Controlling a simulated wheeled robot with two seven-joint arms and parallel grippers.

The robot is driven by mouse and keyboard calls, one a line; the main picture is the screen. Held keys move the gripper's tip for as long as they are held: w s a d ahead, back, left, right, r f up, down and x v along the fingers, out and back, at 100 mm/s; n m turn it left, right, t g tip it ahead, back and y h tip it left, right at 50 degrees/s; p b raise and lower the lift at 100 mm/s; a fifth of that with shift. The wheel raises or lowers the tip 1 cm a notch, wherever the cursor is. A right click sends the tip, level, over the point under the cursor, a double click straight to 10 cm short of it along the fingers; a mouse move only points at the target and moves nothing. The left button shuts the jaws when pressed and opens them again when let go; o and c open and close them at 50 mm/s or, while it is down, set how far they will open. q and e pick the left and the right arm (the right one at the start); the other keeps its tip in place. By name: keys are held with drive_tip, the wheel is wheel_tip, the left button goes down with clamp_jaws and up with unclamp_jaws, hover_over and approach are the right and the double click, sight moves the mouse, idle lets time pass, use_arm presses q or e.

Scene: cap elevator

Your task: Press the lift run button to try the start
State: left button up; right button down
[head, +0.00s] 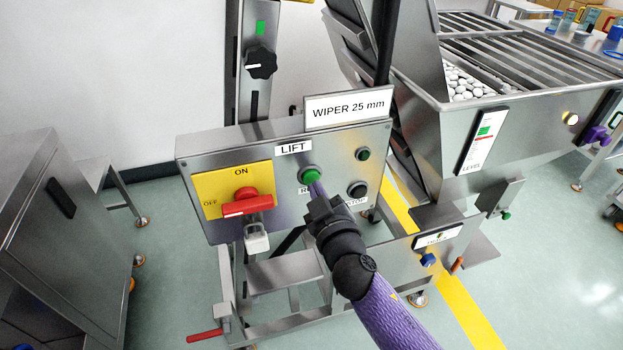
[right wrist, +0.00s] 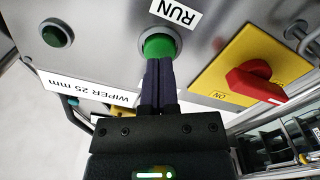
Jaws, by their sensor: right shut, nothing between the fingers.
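The green run button (head: 309,175) sits on the grey LIFT control panel (head: 215,150). It also shows in the right wrist view (right wrist: 161,46), beside the RUN label (right wrist: 175,12). My right gripper (head: 317,189) is shut and empty, pointed at this button. In the right wrist view its fingertips (right wrist: 158,63) overlap the button's near edge. They are at or very close to its face; I cannot tell whether it is pressed in. My left gripper is not in view.
A red rotary switch (head: 247,204) on a yellow plate is left of the button. A black button (head: 357,189) and a small dark green lamp (head: 363,154) are to its right. A WIPER 25 mm sign (head: 348,108) stands above. A steel hopper (head: 540,110) is at right.

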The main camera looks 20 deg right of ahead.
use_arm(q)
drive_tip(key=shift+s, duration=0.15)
use_arm(e)
drive_tip(key=shift+w, duration=0.15)
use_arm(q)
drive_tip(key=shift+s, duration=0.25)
use_arm(e)
drive_tip(key=shift+w, duration=0.15)
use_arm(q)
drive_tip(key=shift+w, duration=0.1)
use_arm(e)
drive_tip(key=shift+w, duration=0.1)
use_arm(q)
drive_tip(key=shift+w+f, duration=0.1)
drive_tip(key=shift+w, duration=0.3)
use_arm(e)
drive_tip(key=shift+w, duration=0.2)
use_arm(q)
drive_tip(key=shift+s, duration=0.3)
use_arm(e)
drive_tip(key=shift+w, duration=0.25)
drive_tip(key=shift+s, duration=0.45)
drive_tip(key=shift+s+p, duration=0.3)
drive_tip(key=shift+s, duration=0.95)
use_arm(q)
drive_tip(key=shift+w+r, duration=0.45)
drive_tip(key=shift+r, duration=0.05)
use_arm(e)
drive_tip(key=shift+s+d, duration=0.1)
drive_tip(key=shift+s, duration=0.95)
